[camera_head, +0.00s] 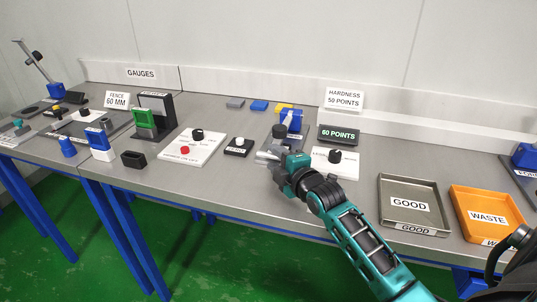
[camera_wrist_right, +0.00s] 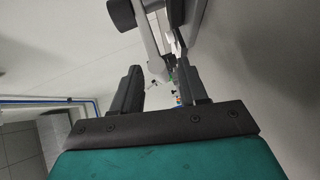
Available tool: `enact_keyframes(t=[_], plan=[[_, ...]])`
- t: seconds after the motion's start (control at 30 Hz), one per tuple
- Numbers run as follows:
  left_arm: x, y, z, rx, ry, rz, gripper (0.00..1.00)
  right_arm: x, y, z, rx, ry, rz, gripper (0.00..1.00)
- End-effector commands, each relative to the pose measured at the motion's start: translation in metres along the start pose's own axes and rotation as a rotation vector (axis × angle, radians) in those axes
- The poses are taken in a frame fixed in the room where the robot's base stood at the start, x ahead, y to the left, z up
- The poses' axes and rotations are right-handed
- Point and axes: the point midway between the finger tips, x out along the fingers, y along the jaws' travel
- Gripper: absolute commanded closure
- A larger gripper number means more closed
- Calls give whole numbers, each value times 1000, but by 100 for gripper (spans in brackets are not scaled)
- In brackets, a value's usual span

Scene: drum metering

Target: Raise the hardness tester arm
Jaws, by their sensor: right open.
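The hardness tester (camera_head: 290,121) stands near the back of the bench, left of the 60 POINTS display (camera_head: 338,135). It has a blue head and a dark base, partly hidden by my right gripper and arm. My right gripper (camera_head: 266,157) is in front of the tester, low over the bench. In the right wrist view its two dark fingers (camera_wrist_right: 160,88) are apart, with nothing clamped between them. A pale bar (camera_wrist_right: 152,45) with a dark rounded part shows just beyond the fingertips; I cannot tell whether they touch it. My left gripper is not in view.
A white panel with a black knob (camera_head: 335,156) lies right of my gripper. The grey GOOD tray (camera_head: 383,195) and orange WASTE tray (camera_head: 459,207) are farther right. A small black button box (camera_head: 238,147) and a white panel with a red button (camera_head: 199,157) lie to the left.

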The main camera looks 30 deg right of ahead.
Motion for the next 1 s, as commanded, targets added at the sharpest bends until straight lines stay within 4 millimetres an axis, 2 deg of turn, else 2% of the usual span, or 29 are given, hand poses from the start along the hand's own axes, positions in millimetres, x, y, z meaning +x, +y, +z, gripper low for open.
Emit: enact_keyframes(t=[0.1, 0.3, 0.67, 1.0], plan=[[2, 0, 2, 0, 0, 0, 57, 19, 0, -1, 3, 1, 1, 57], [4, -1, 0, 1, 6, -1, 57, 37, 0, 0, 2, 0, 0, 57], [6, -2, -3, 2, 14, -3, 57, 41, 0, 0, 1, 1, -1, 57], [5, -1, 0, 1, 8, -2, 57, 41, -1, 0, 1, 0, -2, 88]])
